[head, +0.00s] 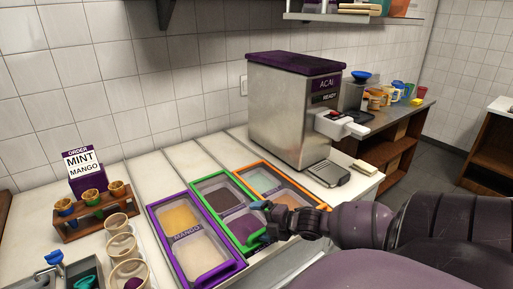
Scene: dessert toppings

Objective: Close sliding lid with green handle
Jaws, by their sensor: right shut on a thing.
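The green-framed topping bin (212,215) is in the middle of a row of three bins set in the white counter. Dark contents show in its far part and purple contents in its near part. A clear sliding lid seems to lie within the frame, but how far it is slid is hard to tell. My right gripper (262,208) reaches in from the right and is at the right side of the green frame, low over the near part. It is shut on the green handle, which the fingers mostly hide. My left gripper is not in view.
A purple-framed bin marked MANGO (168,238) is on the left and an orange-framed bin (262,168) on the right. A steel acai machine (285,110) stands behind. A wooden cone rack (98,220) and clear cups (122,246) stand at left.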

